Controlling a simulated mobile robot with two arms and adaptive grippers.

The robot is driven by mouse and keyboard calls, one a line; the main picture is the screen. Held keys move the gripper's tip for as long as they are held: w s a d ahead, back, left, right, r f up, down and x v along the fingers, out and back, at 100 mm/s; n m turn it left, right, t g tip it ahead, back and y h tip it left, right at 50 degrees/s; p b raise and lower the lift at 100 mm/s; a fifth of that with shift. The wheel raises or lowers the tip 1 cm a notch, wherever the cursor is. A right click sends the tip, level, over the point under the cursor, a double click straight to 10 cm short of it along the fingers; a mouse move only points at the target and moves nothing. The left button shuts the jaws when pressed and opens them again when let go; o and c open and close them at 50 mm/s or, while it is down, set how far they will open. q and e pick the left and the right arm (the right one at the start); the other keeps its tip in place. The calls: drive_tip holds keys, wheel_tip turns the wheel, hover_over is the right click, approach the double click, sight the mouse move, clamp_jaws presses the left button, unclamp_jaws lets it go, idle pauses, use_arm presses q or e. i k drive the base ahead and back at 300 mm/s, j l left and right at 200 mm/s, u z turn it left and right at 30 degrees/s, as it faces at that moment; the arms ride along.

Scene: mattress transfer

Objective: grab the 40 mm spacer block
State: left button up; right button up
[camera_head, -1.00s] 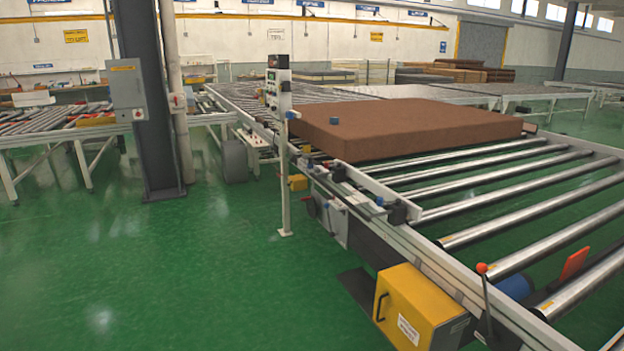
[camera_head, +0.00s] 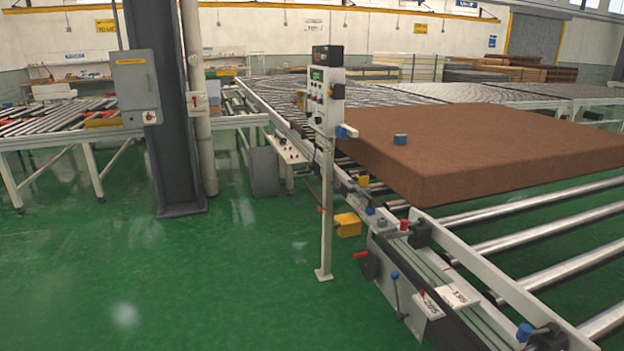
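No block that I can read as marked 40 mm shows. A small blue block (camera_head: 400,138) lies on top of the brown mattress (camera_head: 500,140), near its left end. Two pale pieces with dark markings, one (camera_head: 430,305) and another (camera_head: 459,296), sit on the near side rail of the roller conveyor (camera_head: 440,262); I cannot tell whether either is a spacer block. Neither of my grippers is in view.
A control post (camera_head: 327,180) stands on the green floor (camera_head: 130,260) beside the conveyor. A dark column (camera_head: 177,110) with a grey box (camera_head: 135,85) stands further left. Levers and clamps stick out along the rail. The floor at the front left is clear.

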sight(400, 139)
drive_tip(key=i+j+z, duration=0.15)
drive_tip(key=i+z, duration=0.3)
drive_tip(key=i, duration=0.15)
drive_tip(key=i+j+z, duration=0.4)
drive_tip(key=i, duration=0.15)
drive_tip(key=i+j+z, duration=0.45)
drive_tip(key=i+l, duration=0.05)
